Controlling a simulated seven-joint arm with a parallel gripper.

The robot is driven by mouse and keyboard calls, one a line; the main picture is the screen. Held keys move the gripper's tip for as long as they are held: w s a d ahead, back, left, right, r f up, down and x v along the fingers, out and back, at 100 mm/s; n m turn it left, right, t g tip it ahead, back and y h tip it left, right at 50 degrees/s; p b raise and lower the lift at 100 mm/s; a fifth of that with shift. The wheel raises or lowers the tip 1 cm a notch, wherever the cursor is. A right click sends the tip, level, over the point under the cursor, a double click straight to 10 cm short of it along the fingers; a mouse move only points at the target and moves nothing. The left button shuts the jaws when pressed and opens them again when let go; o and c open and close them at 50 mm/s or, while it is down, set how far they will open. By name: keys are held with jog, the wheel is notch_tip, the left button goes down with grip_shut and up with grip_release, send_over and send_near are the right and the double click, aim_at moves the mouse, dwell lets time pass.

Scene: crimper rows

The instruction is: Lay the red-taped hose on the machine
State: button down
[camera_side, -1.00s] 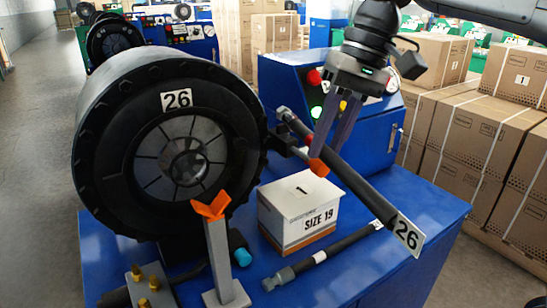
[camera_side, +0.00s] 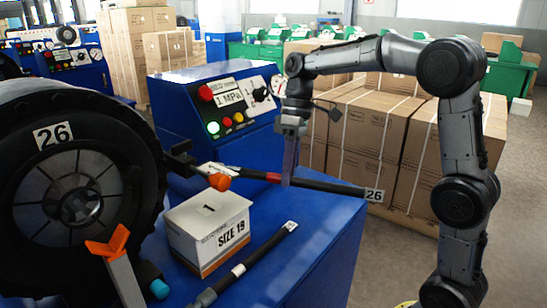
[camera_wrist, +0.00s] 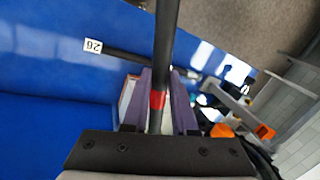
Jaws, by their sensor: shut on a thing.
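The red-taped hose (camera_side: 325,187) is a black hose with a red band, a metal fitting at its left end and a "26" tag at its right end. My gripper (camera_side: 288,180) is shut on it just right of the red band and points down. In the wrist view the hose (camera_wrist: 166,40) runs up between my fingers (camera_wrist: 159,110). The machine, a black round crimper head (camera_side: 75,195) labelled 26, stands at left. The fitting end points toward it, beside an orange piece (camera_side: 219,183). I cannot tell whether the hose touches anything there.
A "SIZE 19" box (camera_side: 208,232) stands on the blue bench (camera_side: 310,240). Another hose (camera_side: 245,265) lies in front of it. An orange-topped V post (camera_side: 120,265) stands at front left. The blue control box (camera_side: 215,105) is behind; cartons (camera_side: 350,130) stand beyond.

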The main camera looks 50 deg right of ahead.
notch_tip(320, 180, down, 5)
jog(key=s+d+n+g, duration=0.1)
jog(key=s+d+n, duration=0.15)
jog(key=n, duration=0.25)
jog(key=n+g+h, duration=0.2)
jog(key=n+h, duration=0.1)
jog(key=n, duration=0.6)
send_over(283, 279)
jog(key=w, duration=0.1)
notch_tip(283, 279, down, 8)
jog(key=shift+f, duration=3.3)
jog(key=shift+f, duration=0.5)
jog(key=c, duration=0.6)
grip_release()
jog(key=shift+f, duration=0.1)
jog(key=shift+r, duration=3.1)
